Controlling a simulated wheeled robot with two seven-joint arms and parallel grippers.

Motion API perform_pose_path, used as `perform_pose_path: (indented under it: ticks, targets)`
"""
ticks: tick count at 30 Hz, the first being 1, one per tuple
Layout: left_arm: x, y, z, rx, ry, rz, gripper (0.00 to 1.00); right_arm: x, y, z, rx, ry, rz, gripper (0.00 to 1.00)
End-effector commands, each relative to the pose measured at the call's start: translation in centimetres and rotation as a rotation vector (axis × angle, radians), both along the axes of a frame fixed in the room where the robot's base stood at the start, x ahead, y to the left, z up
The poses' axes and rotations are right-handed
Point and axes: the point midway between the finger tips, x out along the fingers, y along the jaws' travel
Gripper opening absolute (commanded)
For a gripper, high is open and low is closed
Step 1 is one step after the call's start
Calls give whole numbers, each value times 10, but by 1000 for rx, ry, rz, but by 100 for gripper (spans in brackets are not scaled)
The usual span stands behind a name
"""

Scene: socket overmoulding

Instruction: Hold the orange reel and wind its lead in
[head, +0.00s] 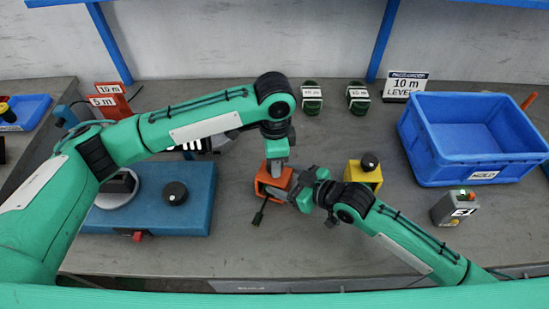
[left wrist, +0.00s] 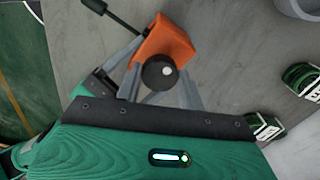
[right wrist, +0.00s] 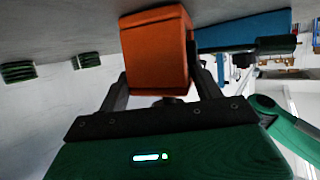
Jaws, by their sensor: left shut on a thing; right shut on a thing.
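The orange reel (head: 266,184) is in the middle of the bench in the head view, with both grippers at it. My left gripper (head: 277,168) comes from above. In the left wrist view its fingers are shut on the black knob (left wrist: 160,73) on the orange reel (left wrist: 172,42). My right gripper (head: 296,188) comes from the right and is shut on the reel's body, as the right wrist view shows on the orange box (right wrist: 155,50). A short dark lead with its plug (head: 258,216) sticks out on the near side.
A yellow reel (head: 364,176) stands right of my right gripper. A blue bin (head: 428,150) and a small grey box (head: 448,208) are further right. A blue machine (head: 190,205) stands left.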

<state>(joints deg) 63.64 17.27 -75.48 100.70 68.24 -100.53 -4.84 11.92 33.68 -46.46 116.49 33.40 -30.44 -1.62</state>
Motion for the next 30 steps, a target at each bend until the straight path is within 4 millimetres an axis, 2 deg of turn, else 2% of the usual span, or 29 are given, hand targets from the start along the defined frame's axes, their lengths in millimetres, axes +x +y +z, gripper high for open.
perform_pose_path:
  ticks: [30]
  targets:
    - [1,-1,1,-41,36,-965,16,0,-1,-1,-2,1,-1,45]
